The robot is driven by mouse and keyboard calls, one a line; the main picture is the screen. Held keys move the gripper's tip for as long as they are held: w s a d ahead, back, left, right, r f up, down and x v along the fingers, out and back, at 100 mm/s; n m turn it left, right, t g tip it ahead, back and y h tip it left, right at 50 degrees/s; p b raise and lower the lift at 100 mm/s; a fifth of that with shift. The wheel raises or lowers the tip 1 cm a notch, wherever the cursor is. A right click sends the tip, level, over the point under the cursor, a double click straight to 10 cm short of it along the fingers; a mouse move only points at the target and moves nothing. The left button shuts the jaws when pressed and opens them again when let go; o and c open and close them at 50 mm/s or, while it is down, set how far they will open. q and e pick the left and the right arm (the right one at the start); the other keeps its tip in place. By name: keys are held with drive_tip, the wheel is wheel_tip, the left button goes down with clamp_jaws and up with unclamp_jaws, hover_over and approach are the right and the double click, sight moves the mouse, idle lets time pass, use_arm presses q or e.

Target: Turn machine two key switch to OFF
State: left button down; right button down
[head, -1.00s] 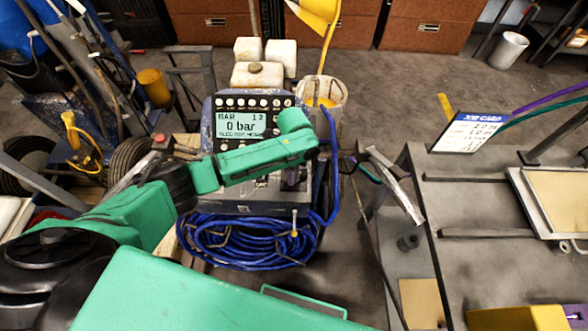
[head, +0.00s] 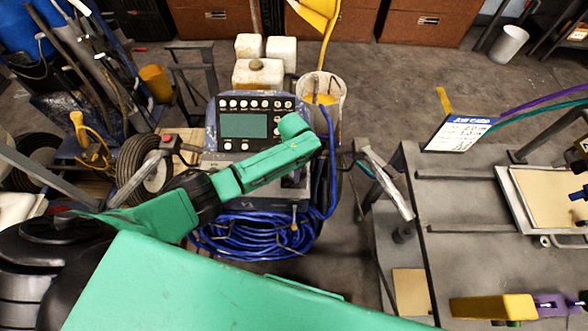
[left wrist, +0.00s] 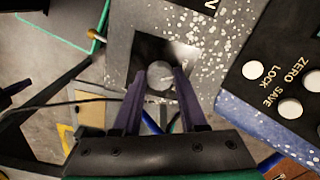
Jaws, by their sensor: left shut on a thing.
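In the left wrist view my purple fingers (left wrist: 160,82) are shut on the round grey key switch (left wrist: 159,73), which sits in a dark square recess. The key's exact angle and any OFF mark cannot be made out. My right gripper is not in view.
A coiled blue hose (head: 255,236) hangs below the panel. A handlebar (head: 385,182) juts out at the right, beside a grey metal bench (head: 470,265). A card sign (head: 461,132) stands on the bench. A white bucket (head: 322,88) stands behind the machine.

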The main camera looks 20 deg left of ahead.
use_arm(q)
drive_tip(key=shift+w, duration=0.1)
idle(0.4)
drive_tip(key=shift+c, duration=2.2)
unclamp_jaws()
drive_tip(key=shift+r, duration=0.55)
wheel_tip(320, 180, up, 14)
drive_tip(key=shift+f, duration=0.2)
